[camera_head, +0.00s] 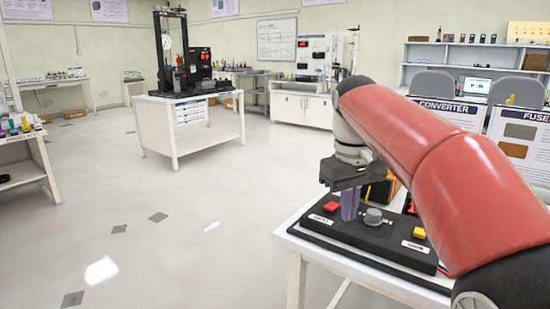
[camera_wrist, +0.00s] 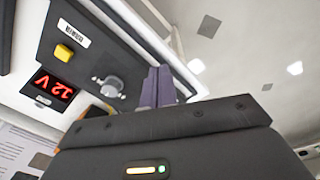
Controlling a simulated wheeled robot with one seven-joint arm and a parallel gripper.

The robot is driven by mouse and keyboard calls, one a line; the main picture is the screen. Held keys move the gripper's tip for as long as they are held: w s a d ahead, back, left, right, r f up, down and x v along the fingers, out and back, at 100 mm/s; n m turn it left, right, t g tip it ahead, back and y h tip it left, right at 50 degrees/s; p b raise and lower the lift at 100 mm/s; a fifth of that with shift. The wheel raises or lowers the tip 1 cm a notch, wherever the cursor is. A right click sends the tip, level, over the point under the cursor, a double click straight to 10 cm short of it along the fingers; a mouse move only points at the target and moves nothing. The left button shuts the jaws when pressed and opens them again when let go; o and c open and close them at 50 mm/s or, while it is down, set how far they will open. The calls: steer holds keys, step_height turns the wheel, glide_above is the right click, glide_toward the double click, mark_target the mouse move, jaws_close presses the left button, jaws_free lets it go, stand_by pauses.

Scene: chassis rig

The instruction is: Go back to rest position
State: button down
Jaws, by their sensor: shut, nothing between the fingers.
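My gripper (camera_head: 349,210) is shut with nothing between its purple fingers. It points down over the black control panel (camera_head: 345,233), just left of the grey knob (camera_head: 373,216). I cannot tell whether the fingertips touch the panel. In the wrist view the shut fingers (camera_wrist: 158,86) are beside the knob (camera_wrist: 108,86). My red arm reaches in from the right of the head view and hides part of the panel and what is behind it.
The panel lies on a white table (camera_head: 300,246) and has a red button (camera_head: 330,207) and a yellow button (camera_head: 419,233). A white workbench (camera_head: 170,125) stands farther back. The floor on the left is clear.

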steer(key=s+f+m+t, duration=0.2)
steer(key=s+f, duration=0.5)
steer(key=s, duration=0.3)
steer(key=s+d+f+m+t, duration=0.1)
steer(key=s+f+m+t, duration=0.1)
steer(key=s+f, duration=0.6)
steer(key=shift+s+f+t, duration=0.15)
steer(key=shift+s+t, duration=0.45)
steer(key=shift+s, duration=0.55)
steer(key=shift+d, duration=0.2)
